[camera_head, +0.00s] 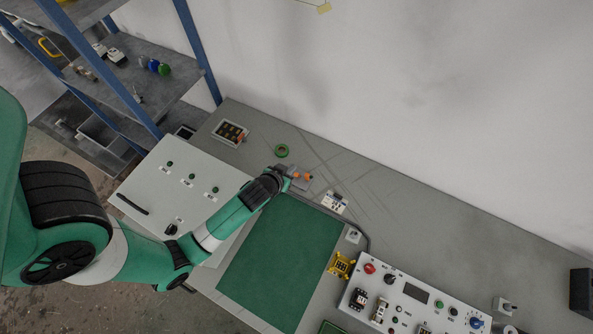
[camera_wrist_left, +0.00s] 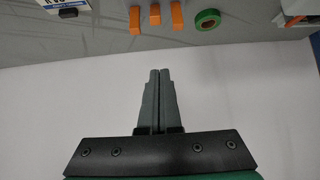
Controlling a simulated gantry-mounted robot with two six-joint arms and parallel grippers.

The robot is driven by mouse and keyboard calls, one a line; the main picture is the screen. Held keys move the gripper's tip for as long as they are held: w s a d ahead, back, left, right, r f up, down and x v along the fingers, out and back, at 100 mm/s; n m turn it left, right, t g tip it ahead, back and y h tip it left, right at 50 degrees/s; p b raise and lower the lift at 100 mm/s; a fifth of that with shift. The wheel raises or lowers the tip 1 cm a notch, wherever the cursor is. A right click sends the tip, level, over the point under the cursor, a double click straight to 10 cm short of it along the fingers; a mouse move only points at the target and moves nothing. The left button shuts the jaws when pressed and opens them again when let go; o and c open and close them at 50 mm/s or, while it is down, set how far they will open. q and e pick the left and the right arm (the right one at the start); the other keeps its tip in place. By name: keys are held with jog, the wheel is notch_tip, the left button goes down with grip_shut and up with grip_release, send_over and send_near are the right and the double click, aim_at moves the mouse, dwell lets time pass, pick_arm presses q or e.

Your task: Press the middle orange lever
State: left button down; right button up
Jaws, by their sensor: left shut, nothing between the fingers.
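A small grey block with orange levers (camera_head: 304,177) lies on the grey workbench in the head view, just right of my left gripper (camera_head: 287,174). My left gripper (camera_wrist_left: 155,72) is shut and empty. In the wrist view its fingertips appear below the gap between these levers, apart from them. My right gripper is not in view.
A green tape roll (camera_head: 282,151) lies behind the gripper; the wrist view shows it right of the levers (camera_wrist_left: 208,19). A green mat (camera_head: 280,265), a white panel box (camera_head: 150,185), a parts tray (camera_head: 230,132) and a control panel (camera_head: 415,305) surround the spot.

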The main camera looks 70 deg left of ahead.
aim_at(296, 173)
pick_arm(q)
jog(key=b+x, duration=0.3)
jog(key=x, duration=0.7)
jog(key=shift+s+d+f, duration=0.75)
jog(key=shift+s+d, duration=0.25)
jog(key=shift+s, duration=0.1)
jog(key=shift+s+d+f, duration=0.1)
jog(key=shift+s, duration=0.05)
